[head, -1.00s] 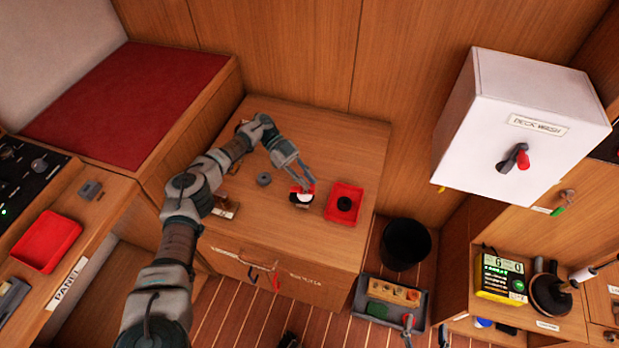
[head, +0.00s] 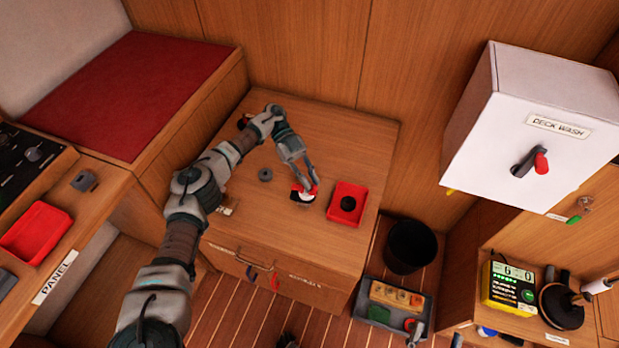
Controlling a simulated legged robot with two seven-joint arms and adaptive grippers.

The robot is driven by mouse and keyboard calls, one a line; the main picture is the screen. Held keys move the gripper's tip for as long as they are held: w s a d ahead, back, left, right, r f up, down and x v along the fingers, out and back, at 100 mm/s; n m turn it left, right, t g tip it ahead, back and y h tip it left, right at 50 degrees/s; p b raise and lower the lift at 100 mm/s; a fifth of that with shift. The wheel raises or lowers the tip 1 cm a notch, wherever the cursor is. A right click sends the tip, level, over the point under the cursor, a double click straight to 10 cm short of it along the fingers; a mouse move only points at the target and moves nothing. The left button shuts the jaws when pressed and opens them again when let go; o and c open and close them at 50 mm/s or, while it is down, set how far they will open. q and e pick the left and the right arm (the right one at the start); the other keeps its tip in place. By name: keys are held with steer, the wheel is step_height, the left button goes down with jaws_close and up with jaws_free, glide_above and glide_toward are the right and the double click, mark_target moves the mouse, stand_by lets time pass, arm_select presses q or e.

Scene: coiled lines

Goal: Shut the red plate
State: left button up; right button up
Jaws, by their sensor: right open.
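A small red, white and black piece (head: 304,194) sits on the wooden cabinet top, with its red part at the upper edge. It may be the red plate; I cannot tell how far open it is. My left gripper (head: 308,178) reaches down to it, its fingertips at the red part. The fingers look slightly apart, but whether they grip the red part is unclear. A red square tray (head: 335,211) with a round black item stands just right of it.
A grey ring (head: 265,174) lies left of the piece. A black bin (head: 410,246) and a grey floor tray (head: 366,312) stand right of the cabinet. A white DECK WASH box (head: 515,105) juts out at right. Another red tray (head: 36,233) is far left.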

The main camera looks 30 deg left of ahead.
arm_select(q)
steer(key=o, duration=0.4)
steer(key=shift+f, duration=0.2)
steer(key=shift+r, duration=0.1)
steer(key=shift+r, duration=0.15)
step_height(320, 180, up, 10)
steer(key=shift+w+a+f, duration=0.1)
steer(key=shift+f, duration=0.15)
